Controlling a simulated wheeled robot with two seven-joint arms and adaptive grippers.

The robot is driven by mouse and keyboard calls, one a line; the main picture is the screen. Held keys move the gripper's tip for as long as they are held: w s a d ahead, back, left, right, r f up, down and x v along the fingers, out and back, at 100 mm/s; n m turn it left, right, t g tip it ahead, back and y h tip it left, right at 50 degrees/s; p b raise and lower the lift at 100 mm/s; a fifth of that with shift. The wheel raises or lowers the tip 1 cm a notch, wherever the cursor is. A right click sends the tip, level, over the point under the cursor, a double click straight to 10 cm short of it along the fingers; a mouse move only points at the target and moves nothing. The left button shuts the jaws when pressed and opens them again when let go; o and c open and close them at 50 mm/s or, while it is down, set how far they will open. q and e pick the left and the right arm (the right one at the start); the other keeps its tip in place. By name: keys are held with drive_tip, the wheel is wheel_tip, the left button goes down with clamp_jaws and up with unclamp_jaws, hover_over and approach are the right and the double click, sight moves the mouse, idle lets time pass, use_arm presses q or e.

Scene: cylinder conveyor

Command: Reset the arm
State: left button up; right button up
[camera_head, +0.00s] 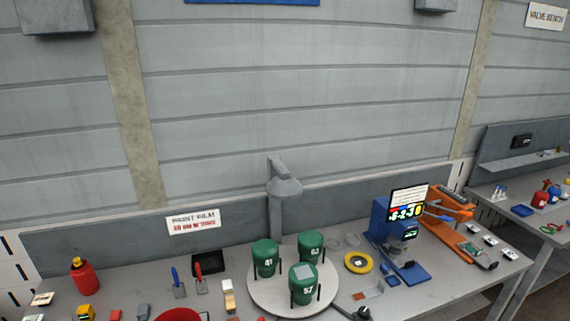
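Neither of my grippers shows in the head view, and no arm of mine can be made out. Three green cylinders stand upright on a pale round turntable (262,298) on the workbench. The left cylinder (265,258) seems to read 41. The right cylinder (311,246) has a number that is hard to read. The front cylinder (303,284) seems to read 57 and has a grey square on top. Thin black posts stand beside the cylinders.
A grey lamp (284,188) rises behind the turntable. To the right are a yellow ring (358,262), a blue device (393,234) with a lit display (407,204) and an orange fixture (455,235). A red bottle (85,277) stands at left. A dark object (362,313) is cut off below.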

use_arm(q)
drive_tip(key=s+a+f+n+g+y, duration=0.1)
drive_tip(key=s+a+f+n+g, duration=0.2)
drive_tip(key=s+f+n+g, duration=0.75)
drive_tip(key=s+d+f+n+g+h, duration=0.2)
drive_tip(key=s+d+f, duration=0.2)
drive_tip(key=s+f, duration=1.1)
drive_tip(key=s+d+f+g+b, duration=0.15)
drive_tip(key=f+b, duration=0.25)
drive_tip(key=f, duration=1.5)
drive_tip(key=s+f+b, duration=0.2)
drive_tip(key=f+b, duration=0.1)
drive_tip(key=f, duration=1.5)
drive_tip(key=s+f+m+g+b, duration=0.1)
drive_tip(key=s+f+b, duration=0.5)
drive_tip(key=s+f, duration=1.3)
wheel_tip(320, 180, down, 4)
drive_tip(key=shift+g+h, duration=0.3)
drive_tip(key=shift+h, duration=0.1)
